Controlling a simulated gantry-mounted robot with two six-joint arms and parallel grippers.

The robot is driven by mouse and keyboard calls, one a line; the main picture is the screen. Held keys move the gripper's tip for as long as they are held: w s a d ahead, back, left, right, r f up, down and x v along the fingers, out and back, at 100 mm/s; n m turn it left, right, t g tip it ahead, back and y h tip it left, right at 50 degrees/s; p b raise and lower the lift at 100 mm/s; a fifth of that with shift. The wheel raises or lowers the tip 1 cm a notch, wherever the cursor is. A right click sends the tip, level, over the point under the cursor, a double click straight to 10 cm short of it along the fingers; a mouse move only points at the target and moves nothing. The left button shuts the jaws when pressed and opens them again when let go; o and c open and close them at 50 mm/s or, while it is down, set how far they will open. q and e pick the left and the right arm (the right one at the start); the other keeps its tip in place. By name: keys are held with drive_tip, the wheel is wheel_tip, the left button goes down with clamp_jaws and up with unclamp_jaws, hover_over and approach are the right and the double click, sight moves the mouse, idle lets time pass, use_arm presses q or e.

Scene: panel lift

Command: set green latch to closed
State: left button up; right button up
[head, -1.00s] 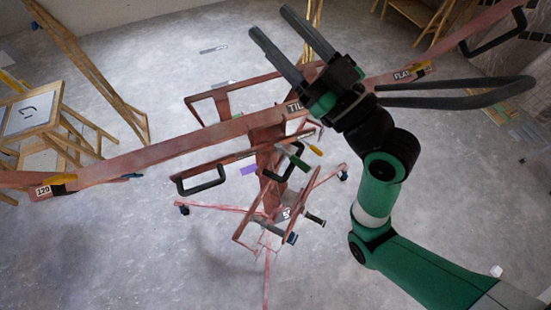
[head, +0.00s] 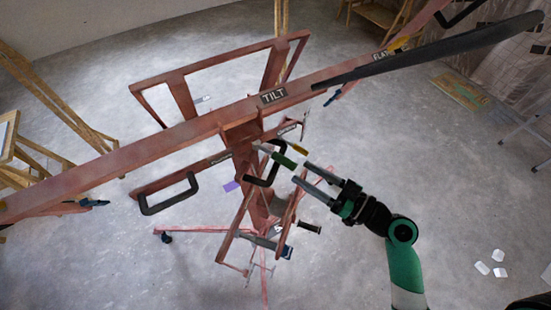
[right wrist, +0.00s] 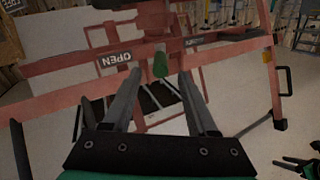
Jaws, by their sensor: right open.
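The green latch (head: 284,160) is a small green-handled lever on the red panel lift's central head, below the TILT label (head: 274,96). In the right wrist view the green latch (right wrist: 160,64) lies ahead, between the fingers in the picture. An OPEN label (right wrist: 113,60) is on the red bar to its left. My right gripper (head: 299,172) is open and empty, its fingertips just right of and below the green handle. In the right wrist view the gripper (right wrist: 160,74) points at the latch; I cannot tell whether it touches. My left gripper is not in view.
A black U-shaped handle (head: 168,195) is on the lift's left side. The lift's long red beam (head: 190,131) crosses above. A long dark bar (head: 430,50) spans the upper right. Floor to the lower left is clear.

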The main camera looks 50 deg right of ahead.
sight(298, 170)
drive_tip(key=w, duration=0.2)
drive_tip(key=w+p, duration=0.1)
drive_tip(key=shift+w+a+r, duration=0.2)
drive_tip(key=shift+w+a, duration=0.15)
drive_tip(key=shift+a, duration=0.05)
drive_tip(key=w, duration=0.4)
drive_tip(key=w+p, duration=0.1)
drive_tip(key=w, duration=0.1)
drive_tip(key=shift+a+f, duration=0.15)
drive_tip(key=shift+a, duration=0.15)
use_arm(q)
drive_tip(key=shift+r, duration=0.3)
use_arm(e)
drive_tip(key=shift+c, duration=0.2)
clamp_jaws()
